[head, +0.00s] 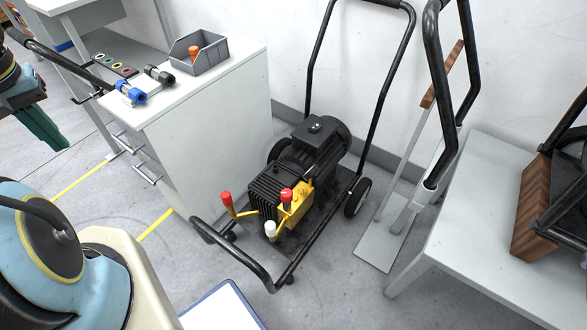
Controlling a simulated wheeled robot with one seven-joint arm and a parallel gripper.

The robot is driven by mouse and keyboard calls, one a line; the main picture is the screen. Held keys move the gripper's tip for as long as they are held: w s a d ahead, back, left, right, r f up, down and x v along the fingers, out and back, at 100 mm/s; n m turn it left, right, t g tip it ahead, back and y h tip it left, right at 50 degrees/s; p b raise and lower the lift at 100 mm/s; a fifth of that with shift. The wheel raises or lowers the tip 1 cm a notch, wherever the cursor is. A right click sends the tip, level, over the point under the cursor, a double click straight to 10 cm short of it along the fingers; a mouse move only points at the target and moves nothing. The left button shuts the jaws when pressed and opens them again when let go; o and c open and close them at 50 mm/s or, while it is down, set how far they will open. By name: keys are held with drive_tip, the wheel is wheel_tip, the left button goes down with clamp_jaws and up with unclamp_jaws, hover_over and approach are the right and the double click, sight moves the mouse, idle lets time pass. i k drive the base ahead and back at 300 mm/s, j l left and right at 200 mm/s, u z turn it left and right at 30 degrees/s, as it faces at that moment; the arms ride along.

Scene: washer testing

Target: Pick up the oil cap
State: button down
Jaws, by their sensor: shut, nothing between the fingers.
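A small orange piece (194,52), which looks like the oil cap, sits in the open grey bin (215,59) on top of the white cabinet. The bin's front wall hides its lower part. My gripper (58,143) is at the left edge of the head view, with dark green fingers pointing down and right. The fingers are together and hold nothing. It is well left of the bin, apart from the cabinet and the orange piece.
A black pump (300,165) with red and white knobs sits on a wheeled cart. A grey table (480,225) stands at right.

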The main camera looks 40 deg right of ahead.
sight(193, 50)
drive_tip(key=i+j+u, duration=0.1)
drive_tip(key=i+u, duration=0.15)
drive_tip(key=i, duration=0.15)
drive_tip(key=i+u, duration=0.25)
drive_tip(key=i, duration=0.15)
drive_tip(key=i+z, duration=0.3)
drive_tip(key=i+j+z, duration=0.15)
drive_tip(key=z, duration=0.2)
drive_tip(key=i+j+z, duration=0.1)
drive_tip(key=z, duration=0.25)
drive_tip(key=i+j+z, duration=0.2)
drive_tip(key=z, duration=0.2)
drive_tip(key=i+j+z, duration=0.2)
drive_tip(key=z, duration=0.15)
